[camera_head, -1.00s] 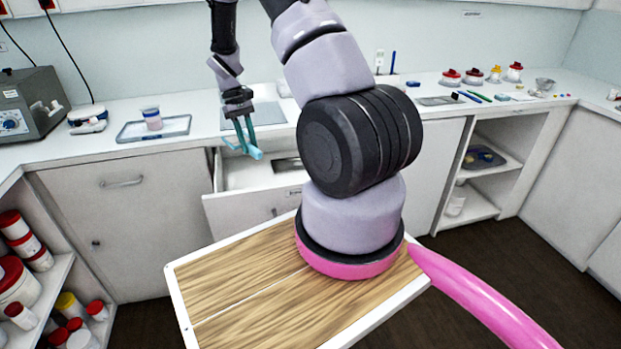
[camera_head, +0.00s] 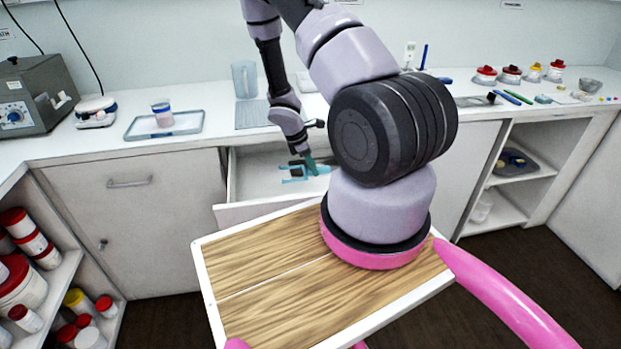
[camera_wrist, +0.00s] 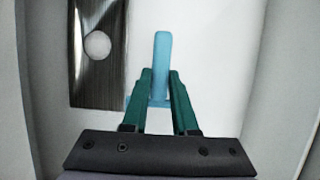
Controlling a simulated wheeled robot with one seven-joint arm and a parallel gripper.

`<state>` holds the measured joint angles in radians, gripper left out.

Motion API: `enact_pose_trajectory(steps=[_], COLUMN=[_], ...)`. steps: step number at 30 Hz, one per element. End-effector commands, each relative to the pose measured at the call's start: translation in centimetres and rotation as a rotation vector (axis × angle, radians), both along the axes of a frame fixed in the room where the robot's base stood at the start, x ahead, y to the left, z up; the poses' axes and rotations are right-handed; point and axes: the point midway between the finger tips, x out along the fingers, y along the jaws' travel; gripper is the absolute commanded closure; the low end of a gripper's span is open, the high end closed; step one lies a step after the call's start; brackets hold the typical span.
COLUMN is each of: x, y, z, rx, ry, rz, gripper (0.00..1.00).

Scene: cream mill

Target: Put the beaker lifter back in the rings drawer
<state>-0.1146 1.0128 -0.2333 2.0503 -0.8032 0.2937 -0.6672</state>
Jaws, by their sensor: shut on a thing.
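The beaker lifter is a light blue tool (camera_head: 292,180); in the wrist view its blue bar (camera_wrist: 161,60) stands out between my fingertips. My gripper (camera_wrist: 160,88) has green fingers and is shut on it. In the head view my gripper (camera_head: 308,160) is down at the open drawer (camera_head: 240,187), with the lifter inside the drawer's outline. I cannot tell whether the lifter touches the drawer floor. The drawer's label is not readable here. My arm hides the drawer's right side.
The drawer's side walls are close on both sides. On the counter stand a clear beaker (camera_head: 245,79) and a tray (camera_head: 190,122) with a small cup.

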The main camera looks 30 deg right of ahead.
Motion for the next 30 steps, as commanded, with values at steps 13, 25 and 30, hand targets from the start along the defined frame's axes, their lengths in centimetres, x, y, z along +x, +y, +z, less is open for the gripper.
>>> enact_pose_trajectory(steps=[13, 25, 30], x=[0.0, 0.1, 0.1], y=[0.0, 0.0, 0.0], z=[-4.8, -5.0, -5.0], rx=[0.0, -0.001, -0.001], ry=[-0.001, -0.002, -0.002], rz=[-0.002, -0.002, -0.003], gripper=[1.0, 0.54, 0.43])
